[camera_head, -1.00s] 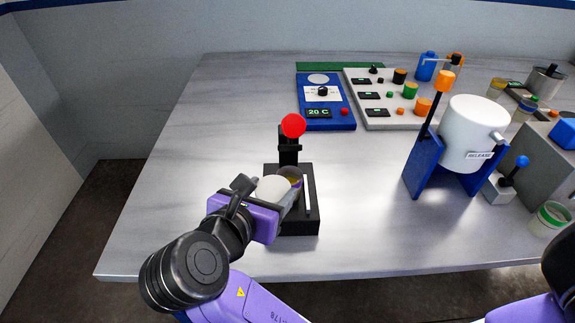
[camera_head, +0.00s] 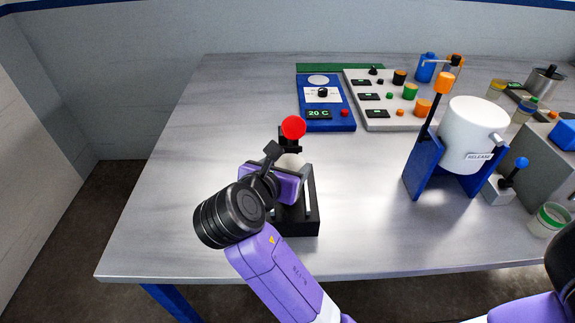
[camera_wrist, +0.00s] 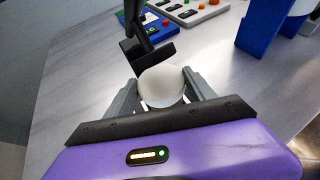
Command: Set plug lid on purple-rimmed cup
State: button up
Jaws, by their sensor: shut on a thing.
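The plug lid is a pale, rounded white piece (camera_head: 291,162) held between the two grey fingers of my gripper (camera_head: 290,176). In the wrist view the lid (camera_wrist: 162,82) fills the gap between the fingertips, with a finger on each side. My gripper is over a black press stand (camera_head: 304,226) with a red ball knob (camera_head: 293,127). The purple-rimmed cup is not visible now; my gripper and the lid cover the place on the stand where a cup showed earlier. I cannot tell whether the lid touches the cup.
A blue panel (camera_head: 341,117) reading 20 C and a grey control panel (camera_head: 380,119) lie behind the stand. A white drum (camera_head: 472,135) on a blue frame stands to the right. A green-rimmed cup (camera_head: 550,219) is at the far right. The table's left side is clear.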

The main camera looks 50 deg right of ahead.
jog(key=shift+f+p, duration=0.45)
jog(key=shift+f, duration=0.15)
jog(key=o, duration=1.3)
jog(key=shift+r+b, duration=0.45)
jog(key=shift+b, duration=0.2)
jog(key=p+v, duration=0.1)
jog(key=v, duration=1.1)
jog(key=shift+r, duration=0.2)
